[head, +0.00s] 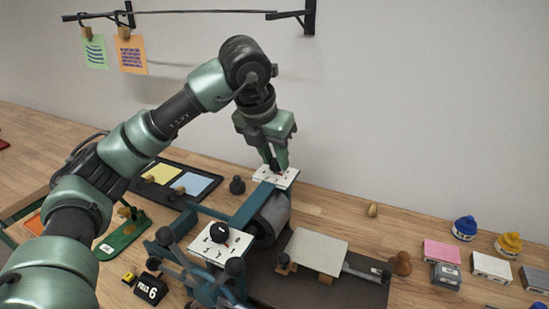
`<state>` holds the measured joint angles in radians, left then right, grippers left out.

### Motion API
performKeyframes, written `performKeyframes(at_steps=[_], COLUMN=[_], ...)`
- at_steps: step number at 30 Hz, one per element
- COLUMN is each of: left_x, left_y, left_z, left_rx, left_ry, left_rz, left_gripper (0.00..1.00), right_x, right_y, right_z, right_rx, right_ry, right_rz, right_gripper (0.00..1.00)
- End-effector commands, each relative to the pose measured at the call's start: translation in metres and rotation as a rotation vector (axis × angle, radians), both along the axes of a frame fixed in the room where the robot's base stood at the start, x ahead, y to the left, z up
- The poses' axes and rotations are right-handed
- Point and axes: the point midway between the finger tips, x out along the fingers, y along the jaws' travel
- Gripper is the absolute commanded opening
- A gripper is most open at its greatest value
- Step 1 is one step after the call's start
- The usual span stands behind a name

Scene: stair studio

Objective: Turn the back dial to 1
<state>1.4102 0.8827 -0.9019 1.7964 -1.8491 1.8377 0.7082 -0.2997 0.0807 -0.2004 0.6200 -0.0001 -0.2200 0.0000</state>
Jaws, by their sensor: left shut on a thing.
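The back dial (288,178) is a white plate with dark marks on the far end of the blue-green press frame (252,203). My left gripper (277,168) comes down on it from above and is shut on its knob. The fingers hide the knob and part of the plate, so I cannot read its setting. The front dial (207,250), a similar white plate with a black knob (219,233), is on the near side of the press. My right gripper is out of view.
A grey roller (272,214) lies between the dials, beside a pale board (316,250). A black tray (152,186) with colored sheets is left. Ink bottles (465,228) and small blocks (441,252) stand right. A rail with hanging cards (132,54) is on the wall.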

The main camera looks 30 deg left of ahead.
Motion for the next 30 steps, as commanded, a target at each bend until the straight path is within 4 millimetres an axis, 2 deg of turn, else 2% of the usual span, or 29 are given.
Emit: performKeyframes(at_steps=[16, 17, 18, 19, 30], left_x=[-0.0004, -0.0004, -0.0004, -0.0004, -0.0012], left_y=[-0.0002, -0.0002, -0.0002, -0.0002, -0.0003], left_z=[-0.0004, -0.0005, -0.0005, -0.0005, 0.0031], left_rx=[0.001, 0.001, 0.001, 0.001, 0.000], left_ry=[0.003, 0.003, 0.003, 0.002, 0.000], left_rz=[0.026, 0.026, 0.026, 0.026, 0.026], left_gripper=[0.00, 0.29, 0.41, 0.48, 0.48], right_x=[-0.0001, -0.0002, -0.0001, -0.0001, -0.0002], right_y=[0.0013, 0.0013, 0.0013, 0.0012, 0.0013], right_z=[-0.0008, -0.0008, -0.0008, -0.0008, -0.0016], right_rx=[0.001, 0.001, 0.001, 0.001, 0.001], right_ry=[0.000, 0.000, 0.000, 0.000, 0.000], right_rz=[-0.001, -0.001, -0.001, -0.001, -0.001], right_gripper=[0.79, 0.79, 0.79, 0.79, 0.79])
